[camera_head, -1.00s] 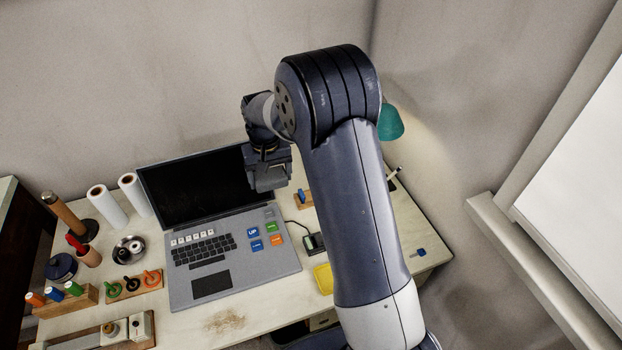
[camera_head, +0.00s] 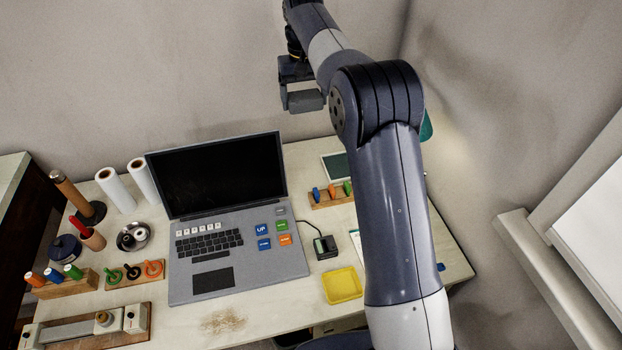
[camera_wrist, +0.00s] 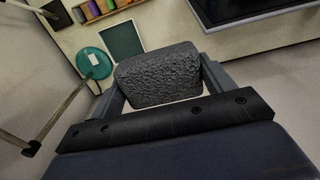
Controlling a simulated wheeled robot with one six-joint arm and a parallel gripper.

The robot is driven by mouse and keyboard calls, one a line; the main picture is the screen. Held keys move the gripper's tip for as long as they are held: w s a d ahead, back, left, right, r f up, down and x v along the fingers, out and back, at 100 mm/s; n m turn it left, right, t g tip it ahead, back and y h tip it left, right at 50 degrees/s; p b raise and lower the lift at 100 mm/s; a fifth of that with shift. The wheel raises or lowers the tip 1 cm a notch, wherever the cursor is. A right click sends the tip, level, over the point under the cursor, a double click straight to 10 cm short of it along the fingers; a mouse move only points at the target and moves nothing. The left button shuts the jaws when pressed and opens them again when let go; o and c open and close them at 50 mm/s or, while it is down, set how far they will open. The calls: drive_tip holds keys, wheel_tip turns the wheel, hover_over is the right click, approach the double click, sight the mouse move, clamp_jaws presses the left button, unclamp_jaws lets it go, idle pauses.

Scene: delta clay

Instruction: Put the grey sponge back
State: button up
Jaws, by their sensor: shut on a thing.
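The grey sponge (camera_wrist: 158,75) is a rough, dark grey block that fills the middle of the wrist view. My gripper (camera_head: 301,88) is shut on it, with one finger at each side. In the head view the sponge (camera_head: 306,101) appears as a plain grey block under the gripper, held in the air against the wall above the table's back edge. A shallow yellow tray (camera_head: 342,285) lies empty near the table's front, right of the laptop.
The open laptop (camera_head: 192,283) takes up the table's middle. Right of it are a small dark device (camera_head: 325,247), a wooden holder (camera_head: 332,200) with coloured pieces, and a dark green panel (camera_head: 338,167). A teal lamp (camera_wrist: 92,63) stands beyond. Rolls and racks crowd the left.

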sight(305, 178)
drive_tip(key=shift+w+a+r, duration=0.1)
drive_tip(key=shift+r, duration=0.45)
wheel_tip(305, 178, down, 28)
drive_tip(key=shift+r, duration=0.15)
drive_tip(key=shift+b, duration=0.3)
drive_tip(key=shift+f, duration=0.2)
drive_tip(key=o, duration=1)
drive_tip(key=shift+r, duration=0.1)
wheel_tip(305, 178, up, 8)
drive_tip(key=shift+f+b, duration=0.15)
drive_tip(key=shift+b, duration=0.2)
